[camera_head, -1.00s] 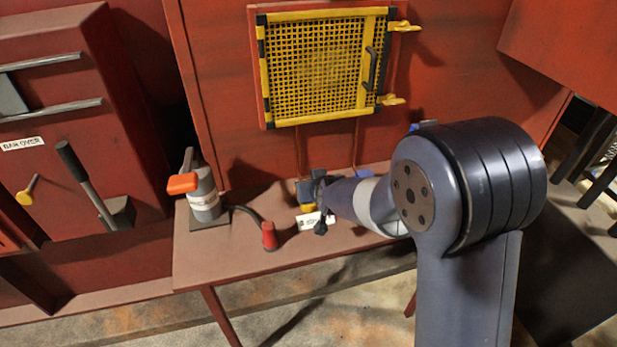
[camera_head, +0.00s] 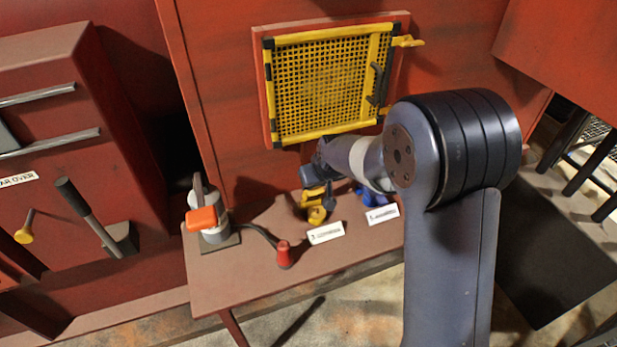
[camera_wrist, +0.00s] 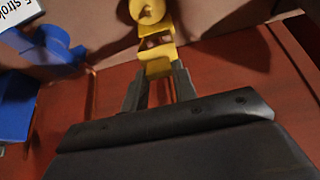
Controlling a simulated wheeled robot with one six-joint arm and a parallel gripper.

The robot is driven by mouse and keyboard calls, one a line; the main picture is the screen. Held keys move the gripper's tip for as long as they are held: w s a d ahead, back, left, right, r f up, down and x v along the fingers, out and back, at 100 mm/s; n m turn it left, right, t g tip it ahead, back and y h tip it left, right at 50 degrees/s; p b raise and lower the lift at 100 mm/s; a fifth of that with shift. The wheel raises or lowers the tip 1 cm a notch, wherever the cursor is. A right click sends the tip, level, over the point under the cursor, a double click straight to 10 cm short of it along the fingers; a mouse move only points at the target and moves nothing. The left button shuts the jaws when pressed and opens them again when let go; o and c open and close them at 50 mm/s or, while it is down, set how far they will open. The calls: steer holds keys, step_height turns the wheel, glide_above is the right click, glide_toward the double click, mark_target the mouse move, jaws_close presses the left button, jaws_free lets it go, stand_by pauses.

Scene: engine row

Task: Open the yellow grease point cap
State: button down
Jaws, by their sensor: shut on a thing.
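The yellow grease point (camera_head: 316,214) stands on the red bench, behind a white label card. In the wrist view its round yellow part (camera_wrist: 147,11) is at the top edge. A yellow cap piece (camera_wrist: 158,66) is between my two dark fingers, with a hinge-like yellow part showing small reddish openings above it. My gripper (camera_wrist: 158,82) is shut on this piece; it also shows in the head view (camera_head: 318,190), just above the grease point. I cannot tell how far the cap is tilted.
A blue grease point (camera_head: 373,196) with its own label stands close on the right; it also shows in the wrist view (camera_wrist: 50,48). A grease pump (camera_head: 208,215) with an orange handle and a red-tipped hose (camera_head: 284,254) is at left. A yellow mesh door (camera_head: 325,85) hangs behind.

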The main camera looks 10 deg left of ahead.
steer(key=p, duration=0.1)
steer(key=w+a+g+p, duration=0.1)
steer(key=shift+w+r+h+p, duration=0.2)
steer(key=shift+r+h+p, duration=0.1)
steer(key=shift+r+p, duration=0.1)
steer(key=shift+w+a+f+g+h+p, duration=0.15)
steer(key=shift+w+g+h+p, duration=0.2)
steer(key=shift+g+p, duration=0.25)
steer(key=c, duration=1.1)
jaws_free()
steer(key=shift+w, duration=0.1)
steer(key=b+v, duration=0.2)
steer(key=v, duration=0.9)
steer(key=shift+f, duration=0.1)
steer(key=shift+c, duration=0.3)
